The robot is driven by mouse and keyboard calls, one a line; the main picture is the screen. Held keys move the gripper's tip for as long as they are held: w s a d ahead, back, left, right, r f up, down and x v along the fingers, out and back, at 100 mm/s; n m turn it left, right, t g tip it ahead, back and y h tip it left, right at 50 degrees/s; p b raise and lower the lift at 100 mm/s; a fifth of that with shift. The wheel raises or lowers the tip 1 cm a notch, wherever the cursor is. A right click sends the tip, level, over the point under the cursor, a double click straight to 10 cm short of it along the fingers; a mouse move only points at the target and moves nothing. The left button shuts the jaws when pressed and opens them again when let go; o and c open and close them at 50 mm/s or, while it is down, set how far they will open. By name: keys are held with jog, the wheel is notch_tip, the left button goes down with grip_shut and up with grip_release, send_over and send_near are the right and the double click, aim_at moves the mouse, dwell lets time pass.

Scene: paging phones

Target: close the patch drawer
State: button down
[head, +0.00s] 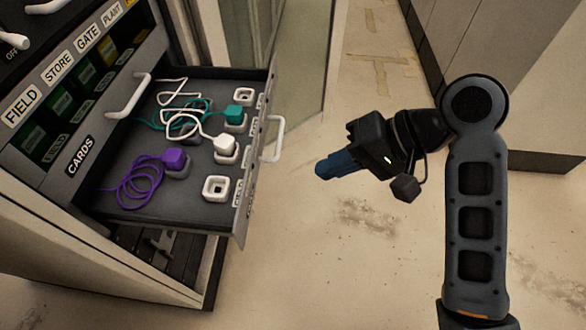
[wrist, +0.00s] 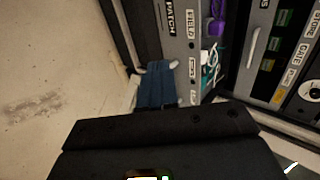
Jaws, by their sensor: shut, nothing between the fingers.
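The patch drawer (head: 110,208) is pulled well out of the cabinet, its grey front panel facing right in the head view. A white bar handle (head: 279,138) is on that front. In the wrist view the front (wrist: 181,28) carries the word PATCH, and the handle (wrist: 174,64) is partly hidden behind my fingers. My gripper (head: 320,169) has blue fingers, shut and empty. It is out in front of the drawer front, to the right of the handle and apart from it in the head view. The fingers also show in the wrist view (wrist: 161,72), pointing at the front.
Inside the drawer are white sockets, a purple plug (head: 174,158), a white plug (head: 224,144) and a teal plug (head: 233,111) with loose cords. The CARDS drawer front (head: 80,155), with its own handle (head: 128,95), is above. The floor (head: 330,260) around my gripper is clear.

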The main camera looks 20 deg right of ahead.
jog(key=x, duration=0.4)
jog(key=a+r+x, duration=0.1)
jog(key=x, duration=0.6)
jog(key=shift+w+a, duration=0.3)
jog(key=shift+a, duration=0.15)
jog(key=shift+w+a, duration=0.15)
jog(key=shift+a, duration=0.35)
jog(key=p, duration=0.1)
send_near(132, 183)
jog(key=a, duration=0.1)
jog(key=w+a+f, duration=0.1)
jog(key=a, duration=0.1)
jog(key=w+a+f, duration=0.1)
jog(key=a, duration=0.1)
jog(key=shift+a+f, duration=0.15)
jog(key=shift+f, duration=0.05)
jog(key=shift+w+a, duration=0.25)
jog(key=shift+a, duration=0.35)
jog(key=shift+a+r, duration=0.15)
jog(key=shift+r, duration=0.1)
